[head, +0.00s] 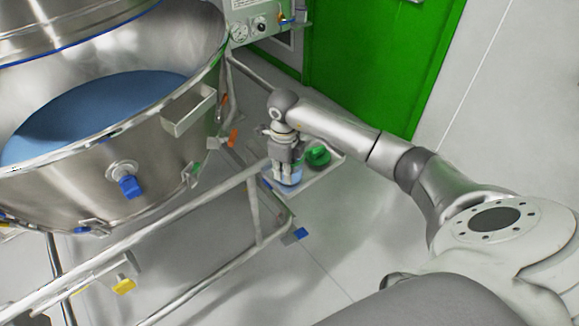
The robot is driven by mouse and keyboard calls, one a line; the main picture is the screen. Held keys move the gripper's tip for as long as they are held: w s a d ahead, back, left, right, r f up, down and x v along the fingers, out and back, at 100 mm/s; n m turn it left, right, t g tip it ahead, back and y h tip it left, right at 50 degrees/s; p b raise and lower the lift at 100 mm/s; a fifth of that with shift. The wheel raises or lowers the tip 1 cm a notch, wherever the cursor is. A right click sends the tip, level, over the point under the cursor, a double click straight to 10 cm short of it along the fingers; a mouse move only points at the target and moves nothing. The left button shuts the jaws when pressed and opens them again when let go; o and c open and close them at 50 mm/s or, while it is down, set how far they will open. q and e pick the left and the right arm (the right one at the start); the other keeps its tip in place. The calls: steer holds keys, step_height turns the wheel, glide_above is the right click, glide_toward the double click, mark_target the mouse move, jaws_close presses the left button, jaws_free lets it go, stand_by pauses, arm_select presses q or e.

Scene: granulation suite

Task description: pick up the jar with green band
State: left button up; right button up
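A small round green item (318,156), which looks like the jar with green band, stands on a small shelf (322,180) beside the vessel frame. Its details are too small to make out. My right gripper (286,179) points down just left of it, apart from it or nearly touching; I cannot tell which. Whether the fingers are open or shut is too small to see. My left gripper is not in view.
A large steel vessel (90,185) with a blue interior fills the left side. Its tubular frame (200,265) runs close to the shelf. A gauge panel (255,22) and a green door (375,60) are behind. Pale floor (330,260) is open in front.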

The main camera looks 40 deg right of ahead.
jaws_close()
steer(key=shift+r, duration=0.5)
step_height(320, 180, up, 2)
steer(key=shift+r+b, duration=0.25)
steer(key=shift+b, duration=0.1)
steer(key=s+a+r, duration=0.9)
steer(key=s, duration=0.1)
steer(key=shift+s+a+r+b, duration=0.2)
steer(key=shift+s+r+b, duration=0.05)
steer(key=shift+b, duration=0.15)
